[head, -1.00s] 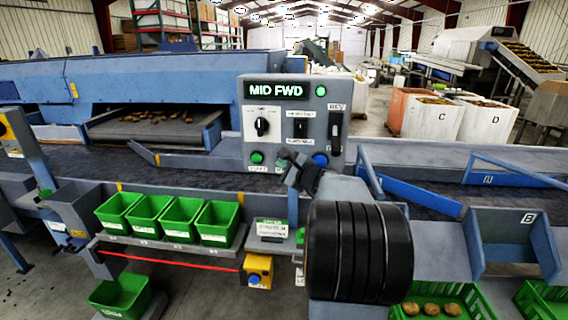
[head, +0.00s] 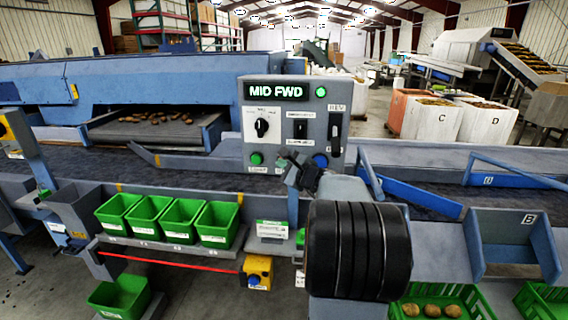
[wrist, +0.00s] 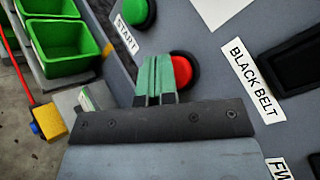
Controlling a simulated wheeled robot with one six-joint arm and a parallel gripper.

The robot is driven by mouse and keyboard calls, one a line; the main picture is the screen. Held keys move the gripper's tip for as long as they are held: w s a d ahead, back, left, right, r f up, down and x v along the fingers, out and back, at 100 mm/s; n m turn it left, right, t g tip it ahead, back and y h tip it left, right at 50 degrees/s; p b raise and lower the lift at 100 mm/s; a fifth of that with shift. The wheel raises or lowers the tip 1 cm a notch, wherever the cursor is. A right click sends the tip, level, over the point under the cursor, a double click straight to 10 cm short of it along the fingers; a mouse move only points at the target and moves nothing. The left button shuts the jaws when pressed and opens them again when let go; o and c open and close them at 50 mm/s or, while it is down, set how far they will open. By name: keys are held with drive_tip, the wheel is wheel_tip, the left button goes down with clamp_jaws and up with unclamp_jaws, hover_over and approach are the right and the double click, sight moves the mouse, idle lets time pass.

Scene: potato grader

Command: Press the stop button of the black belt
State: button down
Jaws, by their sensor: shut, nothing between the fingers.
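The red stop button (wrist: 181,72) sits in a dark ring on the grey control panel in the wrist view, beside the "BLACK BELT" label (wrist: 254,80). My gripper (wrist: 154,62) is shut and empty, its green fingertips just left of the red button and overlapping its ring in the picture. I cannot tell whether they touch it. The green start button (wrist: 138,12) is above, with its "START" label (wrist: 125,35). In the head view my gripper (head: 289,156) is in front of the control panel (head: 254,92) and hides the red button.
The panel display (head: 276,90) reads "MID FWD" with a lit green lamp (head: 320,92). A blue button (head: 321,160) and a lever (head: 335,130) are on the panel's right. Green bins (head: 216,226) stand on a shelf below left. A dark belt (head: 100,168) runs behind.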

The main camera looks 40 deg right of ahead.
drive_tip(key=shift+w+d, duration=0.15)
idle(0.6)
drive_tip(key=shift+s+a+b, duration=0.6)
drive_tip(key=shift+s+a, duration=0.05)
drive_tip(key=shift+s+a+b, duration=1.05)
drive_tip(key=shift+s+a, duration=0.7)
drive_tip(key=shift+s, duration=0.05)
